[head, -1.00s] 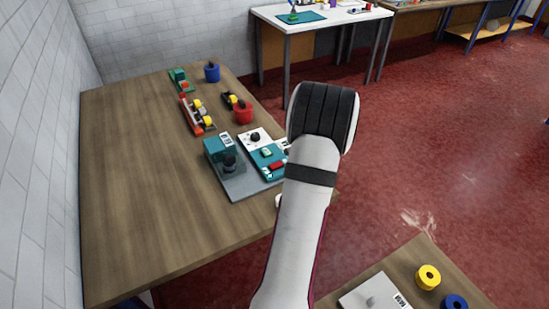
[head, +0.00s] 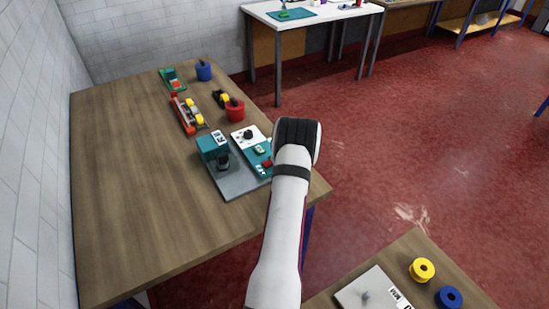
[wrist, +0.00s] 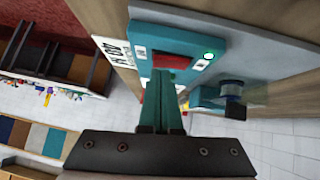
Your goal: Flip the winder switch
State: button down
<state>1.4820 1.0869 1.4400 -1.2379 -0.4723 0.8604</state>
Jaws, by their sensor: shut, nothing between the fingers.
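The winder stands near the right edge of the wooden table, with a grey base plate (head: 236,184) and a teal housing (head: 212,148). Beside the housing is a teal switch panel (head: 250,152) with a red switch (head: 266,163), partly hidden by my arm. In the wrist view, the panel (wrist: 188,42) carries the red switch (wrist: 172,62) and a bright green lamp (wrist: 208,55). My gripper (wrist: 163,76) is shut and empty. Its tips are just in front of the red switch and overlap its lower edge; I cannot tell whether they touch. In the head view my arm hides the fingers.
Yellow (head: 422,268) and blue (head: 449,297) spools sit on the near bench. The table's left half is clear.

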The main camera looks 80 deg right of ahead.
jog(key=shift+f, duration=0.15)
jog(key=shift+s+f, duration=0.1)
jog(key=shift+f, duration=0.15)
dwell(0.3)
jog(key=shift+w+a+r, duration=0.2)
jog(key=shift+w+a, duration=0.3)
jog(key=shift+w, duration=0.1)
